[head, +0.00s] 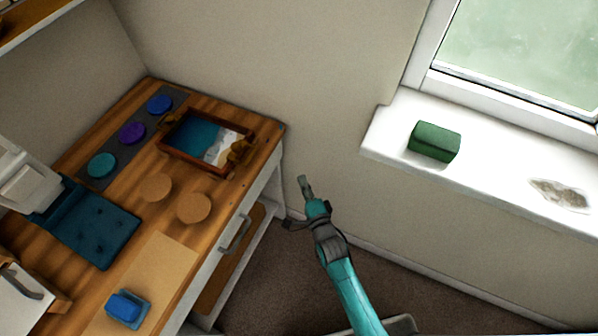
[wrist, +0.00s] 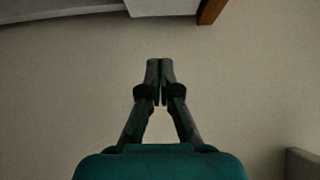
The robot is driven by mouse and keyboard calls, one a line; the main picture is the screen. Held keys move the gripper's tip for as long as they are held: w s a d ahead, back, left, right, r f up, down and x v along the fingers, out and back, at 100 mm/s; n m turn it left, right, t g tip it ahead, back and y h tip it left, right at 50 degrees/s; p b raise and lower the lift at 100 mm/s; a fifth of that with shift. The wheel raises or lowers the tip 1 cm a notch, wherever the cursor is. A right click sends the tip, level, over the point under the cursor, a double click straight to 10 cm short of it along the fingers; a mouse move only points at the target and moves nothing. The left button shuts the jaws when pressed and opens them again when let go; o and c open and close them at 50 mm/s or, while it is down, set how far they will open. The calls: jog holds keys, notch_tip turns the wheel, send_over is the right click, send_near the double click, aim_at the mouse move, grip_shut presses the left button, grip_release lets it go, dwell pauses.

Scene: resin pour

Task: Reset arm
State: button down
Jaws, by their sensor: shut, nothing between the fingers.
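My gripper (head: 304,185) is at the end of my teal arm, in the gap between the wooden counter and the window sill in the head view. It points up toward the bare wall and holds nothing.
The wooden counter (head: 128,195) at the left bears a framed tray (head: 185,137), several coloured discs, two round tan pads, a dark blue mat (head: 95,228) and a blue block (head: 124,306). A green block (head: 434,142) sits on the white sill (head: 490,155). Floor between is open.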

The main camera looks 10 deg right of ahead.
jog(key=shift+s+d, duration=0.1)
jog(key=shift+s, duration=1)
jog(key=s+d+r+n+g+h, duration=0.15)
jog(key=s+n, duration=0.25)
jog(key=s, duration=0.7)
jog(key=s+d+r+n+y, duration=0.1)
jog(key=s+d+r+n, duration=0.2)
jog(key=s, duration=0.9)
jog(key=s+d+r+n+g+h, duration=0.1)
jog(key=s+d+r+n, duration=0.1)
jog(key=s+r+n, duration=0.7)
jog(key=s+r, duration=0.4)
jog(key=s, duration=0.3)
jog(key=shift+s+d+r+n+h, duration=0.2)
jog(key=shift+r+n+h, duration=0.1)
jog(key=shift+r+h, duration=0.1)
